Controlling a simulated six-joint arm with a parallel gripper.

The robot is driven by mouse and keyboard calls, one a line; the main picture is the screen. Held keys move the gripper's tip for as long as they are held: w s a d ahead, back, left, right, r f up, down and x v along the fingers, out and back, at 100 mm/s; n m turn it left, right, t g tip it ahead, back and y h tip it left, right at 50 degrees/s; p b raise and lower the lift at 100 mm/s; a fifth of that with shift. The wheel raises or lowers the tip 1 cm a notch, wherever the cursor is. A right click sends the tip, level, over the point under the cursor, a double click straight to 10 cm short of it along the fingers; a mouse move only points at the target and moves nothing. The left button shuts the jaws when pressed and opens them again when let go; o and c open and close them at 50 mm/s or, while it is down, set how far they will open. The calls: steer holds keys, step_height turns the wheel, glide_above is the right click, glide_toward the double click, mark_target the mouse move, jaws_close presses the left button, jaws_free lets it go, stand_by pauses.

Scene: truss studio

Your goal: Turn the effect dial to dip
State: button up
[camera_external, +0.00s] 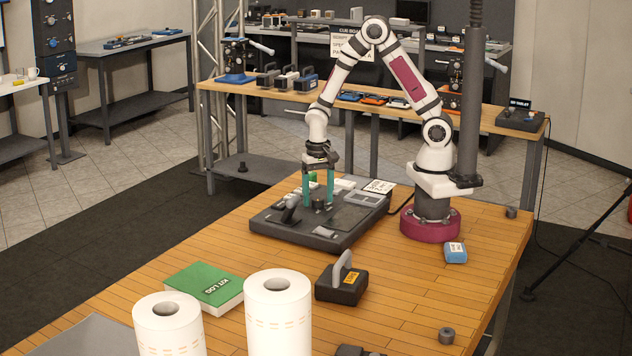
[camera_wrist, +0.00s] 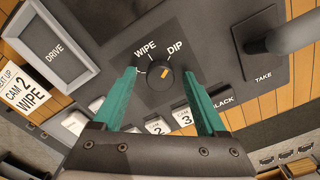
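The effect dial (camera_wrist: 158,84) is a round black knob with an orange mark, set on the dark switcher panel (camera_external: 285,232). In the wrist view its mark sits on the upper right of the knob, towards the DIP label (camera_wrist: 175,48); I cannot tell if it lines up exactly. The WIPE label (camera_wrist: 145,48) is up and to the left. Another label is mostly hidden behind the left finger. My gripper (camera_wrist: 159,74) points down with its green fingers apart, one on each side of the dial. Whether they touch it is unclear. The gripper (camera_external: 318,204) is low over the panel in the external view.
A take lever (camera_wrist: 278,32) stands right of the dial. A DRIVE screen (camera_wrist: 55,45) and a cue card (camera_wrist: 25,88) are left. Camera buttons (camera_wrist: 183,117) lie under the fingers. White rolls (camera_external: 278,310), a green book (camera_external: 205,285) and a black handled block (camera_external: 342,283) stand nearer.

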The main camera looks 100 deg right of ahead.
mark_target(318, 198)
step_height(318, 198, up, 16)
stand_by(0.5)
steer(key=shift+f, duration=0.1)
steer(key=s+a+r+n+y, duration=0.1)
steer(key=s+a+n, duration=1)
steer(key=s+a, duration=0.4)
steer(key=a, duration=0.3)
steer(key=shift+a+r+y, duration=0.15)
steer(key=shift+y, duration=0.25)
